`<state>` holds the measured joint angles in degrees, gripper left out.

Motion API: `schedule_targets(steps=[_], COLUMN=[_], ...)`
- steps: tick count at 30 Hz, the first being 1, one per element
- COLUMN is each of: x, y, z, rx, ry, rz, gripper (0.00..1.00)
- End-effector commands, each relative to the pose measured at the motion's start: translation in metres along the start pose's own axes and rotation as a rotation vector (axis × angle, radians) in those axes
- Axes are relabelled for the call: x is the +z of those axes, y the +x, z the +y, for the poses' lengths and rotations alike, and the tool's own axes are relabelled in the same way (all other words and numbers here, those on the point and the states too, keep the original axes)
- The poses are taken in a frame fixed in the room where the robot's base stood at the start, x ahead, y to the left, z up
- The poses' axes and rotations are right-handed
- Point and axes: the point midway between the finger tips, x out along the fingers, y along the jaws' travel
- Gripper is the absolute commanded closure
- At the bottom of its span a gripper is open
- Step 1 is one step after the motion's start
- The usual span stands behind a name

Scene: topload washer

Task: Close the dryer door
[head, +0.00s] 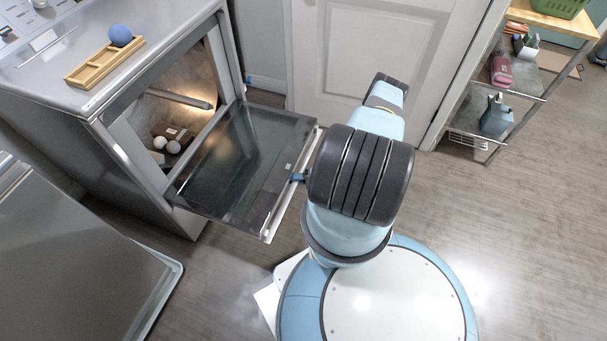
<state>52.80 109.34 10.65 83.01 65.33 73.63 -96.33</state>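The dryer (100,110) stands at the left with a silver body. Its door (240,165) hangs open, lying out roughly flat toward my base, with a dark glass panel and a pale outer edge. The lit drum opening (185,100) shows behind it, with two white balls (167,145) and a brown item (178,132) inside. My arm reaches over the floor just right of the door. A small blue part that looks like my gripper (297,178) shows at the door's right edge. The arm hides most of it, and I cannot tell whether it touches the door.
A wooden tray (104,64) and blue ball (121,35) sit on the dryer top. A grey appliance (70,265) stands at the lower left. A white door (365,50) is behind, and a shelf rack (500,95) at right. The right floor is clear.

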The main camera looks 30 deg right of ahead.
Motion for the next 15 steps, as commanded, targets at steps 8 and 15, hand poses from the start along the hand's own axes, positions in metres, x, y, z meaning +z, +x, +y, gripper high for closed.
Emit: schedule_targets(steps=[8,15], x=[0.0000,0.0001], y=[-0.0006,-0.0010], z=[0.0001,0.0007], rx=[0.001,0.002], ry=[0.000,0.000], rz=[0.000,0.000], gripper=[1.00,1.00])
